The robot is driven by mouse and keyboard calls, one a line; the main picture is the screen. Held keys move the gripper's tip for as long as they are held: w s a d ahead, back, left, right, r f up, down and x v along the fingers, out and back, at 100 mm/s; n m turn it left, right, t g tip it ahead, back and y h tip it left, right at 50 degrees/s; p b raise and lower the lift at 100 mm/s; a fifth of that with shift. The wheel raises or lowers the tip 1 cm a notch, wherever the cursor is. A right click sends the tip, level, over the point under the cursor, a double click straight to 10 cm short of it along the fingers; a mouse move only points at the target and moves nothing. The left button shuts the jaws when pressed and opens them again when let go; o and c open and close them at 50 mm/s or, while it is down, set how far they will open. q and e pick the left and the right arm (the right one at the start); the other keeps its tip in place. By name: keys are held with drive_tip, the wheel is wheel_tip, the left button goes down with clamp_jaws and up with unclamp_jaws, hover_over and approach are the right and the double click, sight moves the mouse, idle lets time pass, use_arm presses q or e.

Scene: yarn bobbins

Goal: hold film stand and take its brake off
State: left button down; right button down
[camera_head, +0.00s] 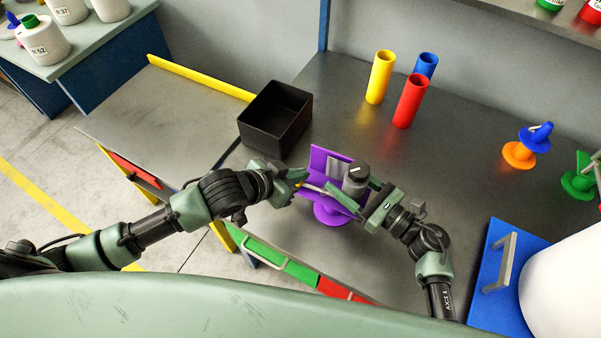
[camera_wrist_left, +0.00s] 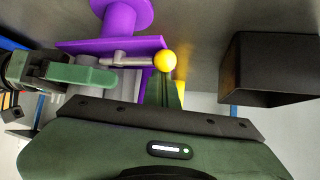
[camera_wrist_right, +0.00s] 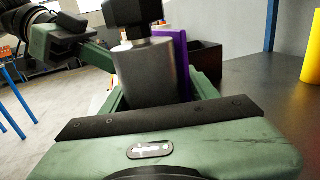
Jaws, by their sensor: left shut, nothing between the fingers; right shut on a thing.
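The film stand (camera_head: 330,213) is purple, with an upright back plate, a round base and a grey cylinder with a black cap (camera_head: 357,170). The grey cylinder (camera_wrist_right: 157,75) fills the middle of the right wrist view. A grey brake lever (camera_wrist_left: 125,60) with a yellow ball knob (camera_wrist_left: 166,61) sticks out along the stand's side. My right gripper (camera_head: 354,196) is shut on the film stand, its fingers either side of the cylinder. My left gripper (camera_head: 300,184) is shut and empty, its tips close by the yellow knob. Whether they touch it, I cannot tell.
A black open box (camera_head: 275,118) stands behind my left gripper. Yellow (camera_head: 380,77), blue and red (camera_head: 411,101) tubes stand further back. Orange (camera_head: 519,154) and green stands are at the right. A blue plate with a handle (camera_head: 498,262) lies front right.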

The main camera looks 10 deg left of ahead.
use_arm(q)
drive_tip(key=shift+s, duration=0.1)
drive_tip(key=shift+s+d+f+n+y, duration=0.1)
drive_tip(key=shift+s+n+y, duration=0.2)
drive_tip(key=shift+s+n, duration=0.3)
drive_tip(key=s+n+t+y, duration=0.1)
drive_tip(key=n+y, duration=0.1)
drive_tip(key=s+n+y, duration=0.1)
drive_tip(key=n+y, duration=0.1)
drive_tip(key=shift+s+d+n+t, duration=0.2)
drive_tip(key=shift+s+n+t, duration=0.1)
drive_tip(key=shift+s+t, duration=0.1)
idle(0.9)
drive_tip(key=shift+s+a, duration=0.25)
drive_tip(key=shift+s, duration=0.5)
approach(302, 184)
drive_tip(key=s, duration=0.1)
drive_tip(key=s+r, duration=0.1)
drive_tip(key=s, duration=0.1)
drive_tip(key=shift+a, duration=0.15)
